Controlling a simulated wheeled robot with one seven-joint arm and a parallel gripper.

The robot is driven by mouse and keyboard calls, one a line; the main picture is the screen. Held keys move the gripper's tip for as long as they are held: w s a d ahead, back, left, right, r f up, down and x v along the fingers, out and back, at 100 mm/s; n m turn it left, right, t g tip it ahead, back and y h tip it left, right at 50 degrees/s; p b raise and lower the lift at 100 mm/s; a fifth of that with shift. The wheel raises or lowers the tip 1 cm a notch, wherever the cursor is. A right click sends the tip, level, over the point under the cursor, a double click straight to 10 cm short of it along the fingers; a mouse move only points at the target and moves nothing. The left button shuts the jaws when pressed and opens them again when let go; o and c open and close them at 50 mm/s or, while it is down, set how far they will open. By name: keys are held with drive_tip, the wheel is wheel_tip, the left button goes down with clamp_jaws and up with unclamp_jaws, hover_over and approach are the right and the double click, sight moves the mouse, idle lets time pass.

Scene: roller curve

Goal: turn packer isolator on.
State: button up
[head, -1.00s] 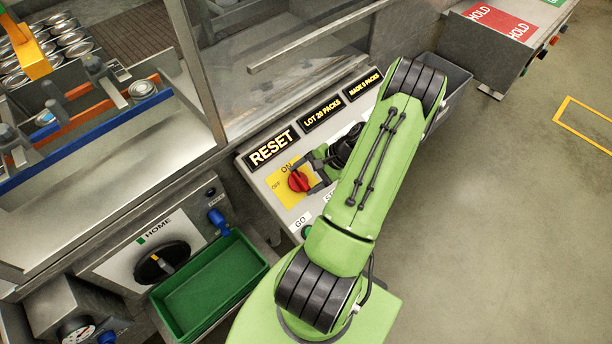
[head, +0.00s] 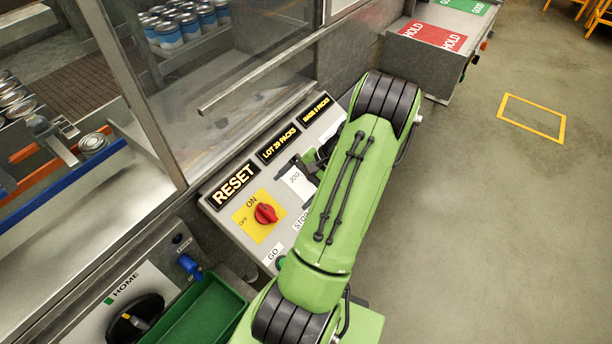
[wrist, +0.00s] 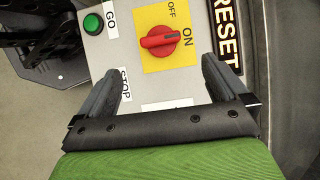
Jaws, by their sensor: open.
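The packer isolator is a red rotary knob (head: 265,213) on a yellow plate (head: 250,225) marked ON and OFF. It shows large in the wrist view (wrist: 160,42), where its handle bar lies left to right and its marked end points toward the ON label. My gripper (wrist: 167,72) is open and empty, with its two fingers spread below the knob in the wrist view and not touching it. In the head view my gripper is up and to the right of the knob, over the panel near the JOG label, partly hidden by my green arm.
The sloping grey panel carries a RESET sign (head: 234,184) and a green GO button (wrist: 92,23). A STOP label (head: 300,220) is beside my arm. A green tray (head: 205,312) is at the lower left. A glass guard with a rail (head: 255,82) stands behind. Open floor lies right.

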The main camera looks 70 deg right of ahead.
drive_tip(key=v, duration=0.5)
drive_tip(key=shift+r+p, duration=0.15)
drive_tip(key=shift+p, duration=0.15)
